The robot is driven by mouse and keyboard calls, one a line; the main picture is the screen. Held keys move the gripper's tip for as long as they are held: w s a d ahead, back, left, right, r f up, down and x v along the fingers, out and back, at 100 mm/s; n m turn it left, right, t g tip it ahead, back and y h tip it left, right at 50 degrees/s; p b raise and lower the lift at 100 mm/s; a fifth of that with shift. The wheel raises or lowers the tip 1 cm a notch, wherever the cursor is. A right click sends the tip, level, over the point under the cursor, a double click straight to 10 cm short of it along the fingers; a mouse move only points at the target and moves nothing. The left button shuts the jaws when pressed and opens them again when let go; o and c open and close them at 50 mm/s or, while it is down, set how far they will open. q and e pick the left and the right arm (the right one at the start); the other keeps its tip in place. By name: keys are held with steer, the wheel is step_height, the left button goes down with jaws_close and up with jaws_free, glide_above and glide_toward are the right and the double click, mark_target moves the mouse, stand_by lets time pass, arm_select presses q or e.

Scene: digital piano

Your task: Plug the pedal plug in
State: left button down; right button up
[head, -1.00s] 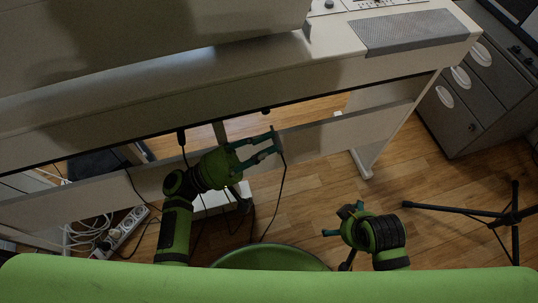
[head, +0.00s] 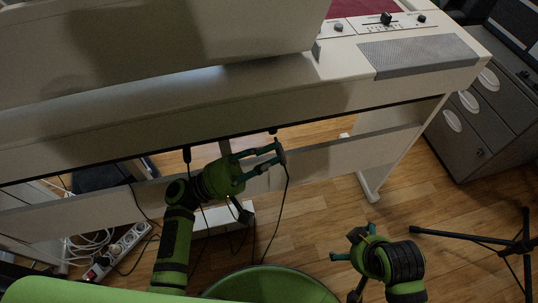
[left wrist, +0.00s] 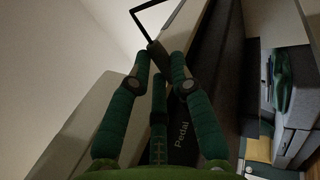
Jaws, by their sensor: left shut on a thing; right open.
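My left gripper (head: 280,153) is shut on the pedal plug, just below the front lower edge of the piano (head: 225,106). In the left wrist view the dark plug (left wrist: 157,52) sits between the fingertips, with its black cable looping above. In the head view the cable (head: 287,185) hangs from the fingertips towards the floor. The word "Pedal" (left wrist: 182,135) shows on a dark panel beside the fingers. The socket opening itself is not clearly visible. My right gripper (head: 352,246) is open and empty, low over the floor at the right.
Another black plug with a cable (head: 187,154) hangs under the piano, left of the gripper. A power strip (head: 122,246) and white cables lie at the lower left. A black stand (head: 470,240) and grey drawers (head: 470,125) are right.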

arm_select(q)
steer(key=shift+w+a+b, duration=0.25)
steer(key=shift+w+b, duration=0.3)
steer(key=shift+w, duration=0.2)
steer(key=shift+w+a+b, duration=0.25)
steer(key=shift+w+b, duration=0.25)
steer(key=shift+w, duration=0.25)
steer(key=c, duration=1)
jaws_free()
steer(key=shift+c, duration=0.2)
steer(key=b+v, duration=0.2)
steer(key=v, duration=0.3)
steer(key=shift+a, duration=0.1)
steer(key=shift+r, duration=0.1)
